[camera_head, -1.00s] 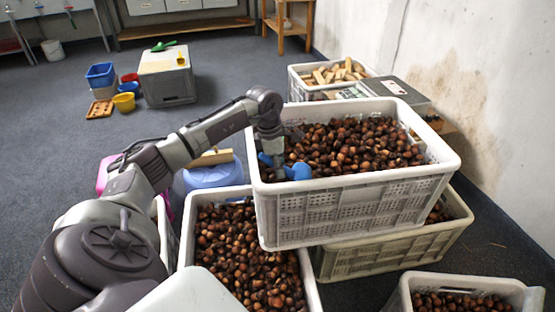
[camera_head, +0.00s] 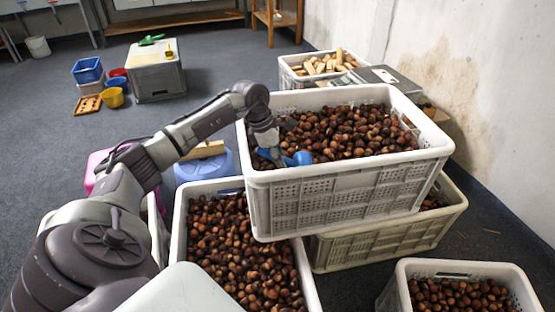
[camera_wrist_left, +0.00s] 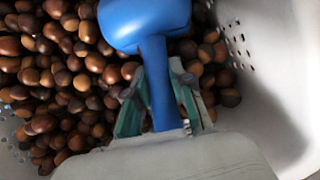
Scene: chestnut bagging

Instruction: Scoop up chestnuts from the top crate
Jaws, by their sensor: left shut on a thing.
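The top crate (camera_head: 350,188) is white with perforated walls and is stacked over other crates. It is filled with brown chestnuts (camera_head: 352,130). My left gripper (camera_head: 270,147) reaches over its left rim and is shut on the handle of a blue scoop (camera_head: 298,158). In the left wrist view the gripper (camera_wrist_left: 158,100) grips the blue handle, and the scoop (camera_wrist_left: 146,22) lies on the chestnuts (camera_wrist_left: 75,85) near the crate's pale wall (camera_wrist_left: 265,90). Whether the scoop holds chestnuts cannot be seen. My right gripper is not in view.
A chestnut crate (camera_head: 178,222) stands at the front left, another (camera_head: 395,290) at the front right, and one (camera_head: 385,240) beneath the top crate. A crate of wood pieces (camera_head: 285,75) stands behind. A blue container (camera_head: 205,165) is left of the stack. Open floor lies at the upper left.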

